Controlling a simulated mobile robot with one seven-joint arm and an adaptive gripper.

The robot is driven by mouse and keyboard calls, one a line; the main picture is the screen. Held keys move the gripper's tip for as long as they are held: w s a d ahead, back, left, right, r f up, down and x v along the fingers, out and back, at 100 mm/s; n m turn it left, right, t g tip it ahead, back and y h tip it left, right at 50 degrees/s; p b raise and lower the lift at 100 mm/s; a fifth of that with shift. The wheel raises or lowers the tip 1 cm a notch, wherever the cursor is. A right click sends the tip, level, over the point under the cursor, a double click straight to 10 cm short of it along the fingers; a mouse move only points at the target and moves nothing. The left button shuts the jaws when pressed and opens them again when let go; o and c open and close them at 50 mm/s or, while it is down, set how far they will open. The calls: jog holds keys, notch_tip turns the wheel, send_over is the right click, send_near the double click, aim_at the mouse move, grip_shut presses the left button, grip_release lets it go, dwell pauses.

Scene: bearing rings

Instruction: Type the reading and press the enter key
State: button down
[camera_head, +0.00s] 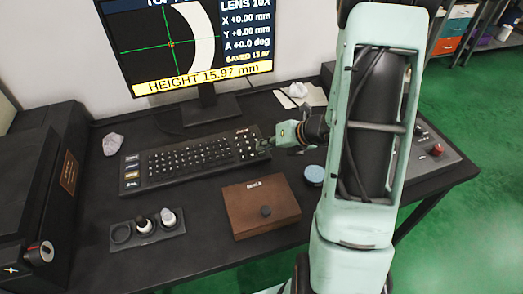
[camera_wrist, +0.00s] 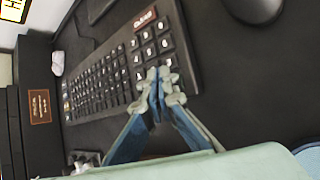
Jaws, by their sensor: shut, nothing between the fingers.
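The monitor (camera_head: 110,35) at the back shows a yellow banner reading HEIGHT 15.97 mm, with SAVED 15.87 in smaller, less clear text above it. The dark keyboard (camera_head: 190,160) lies on the desk in front of it, with its number pad at the right end. In the wrist view the keyboard (camera_wrist: 105,88) runs from lower left to the top. My gripper (camera_wrist: 160,85) is shut and empty, its fingertips over the number pad keys. I cannot tell whether the tips touch a key. In the head view my gripper (camera_head: 268,143) is at the keyboard's right end.
A dark holder (camera_head: 120,235) with small knobs is at front left. A control panel (camera_head: 440,158) is right, behind my arm. A crumpled paper (camera_head: 112,144) lies left.

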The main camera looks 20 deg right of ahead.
aim_at(264, 153)
jog(key=shift+r, duration=0.3)
notch_tip(264, 153, up, 5)
jog(key=p, duration=0.4)
jog(key=shift+p, duration=0.3)
jog(key=shift+f, duration=0.1)
dwell(0.3)
